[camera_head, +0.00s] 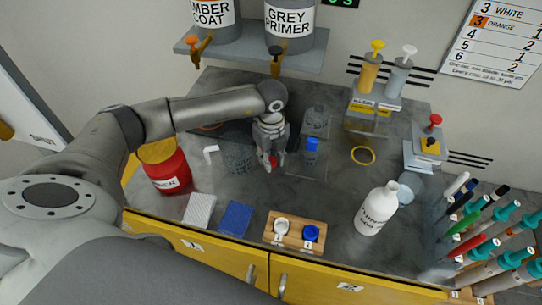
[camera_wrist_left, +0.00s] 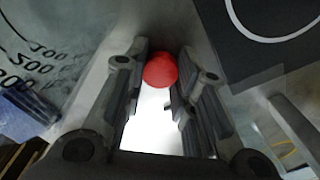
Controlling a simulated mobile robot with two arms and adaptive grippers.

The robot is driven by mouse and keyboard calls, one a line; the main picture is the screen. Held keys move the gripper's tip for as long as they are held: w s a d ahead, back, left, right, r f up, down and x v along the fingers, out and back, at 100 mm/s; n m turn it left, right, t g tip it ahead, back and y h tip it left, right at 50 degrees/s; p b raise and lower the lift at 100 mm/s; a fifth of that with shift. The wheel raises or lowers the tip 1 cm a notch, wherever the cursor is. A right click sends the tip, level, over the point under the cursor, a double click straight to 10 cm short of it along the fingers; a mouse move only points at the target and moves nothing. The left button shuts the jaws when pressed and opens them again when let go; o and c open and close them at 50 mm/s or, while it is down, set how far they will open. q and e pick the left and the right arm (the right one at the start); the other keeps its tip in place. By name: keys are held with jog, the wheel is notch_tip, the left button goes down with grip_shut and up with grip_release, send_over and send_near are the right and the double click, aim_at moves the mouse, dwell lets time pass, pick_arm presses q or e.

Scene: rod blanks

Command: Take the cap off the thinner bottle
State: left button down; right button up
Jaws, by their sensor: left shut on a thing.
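The thinner bottle (camera_head: 372,212) is white with a black-lettered label and stands upright at the right of the bench. Its top looks white, with no coloured cap showing on it. My left gripper (camera_head: 271,162) is well to the left of the bottle, low over the middle of the bench. It is shut on a small red thing that looks like a cap (camera_wrist_left: 160,70), held between the fingertips in the wrist view. A bright white patch shows between the fingers there; I cannot tell what it is. My right gripper is not in view.
A red can (camera_head: 166,170) stands left, near my arm. Clear beakers and a blue-capped bottle (camera_head: 311,152) are close to the gripper. A wooden holder (camera_head: 294,243) with white and blue pots is at the front. Pump dispensers (camera_head: 370,68) stand behind; a marker rack is at right.

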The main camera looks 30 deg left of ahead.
pick_arm(q)
jog(key=shift+f, duration=0.2)
jog(key=c, duration=1.2)
grip_release()
jog(key=shift+r, duration=0.15)
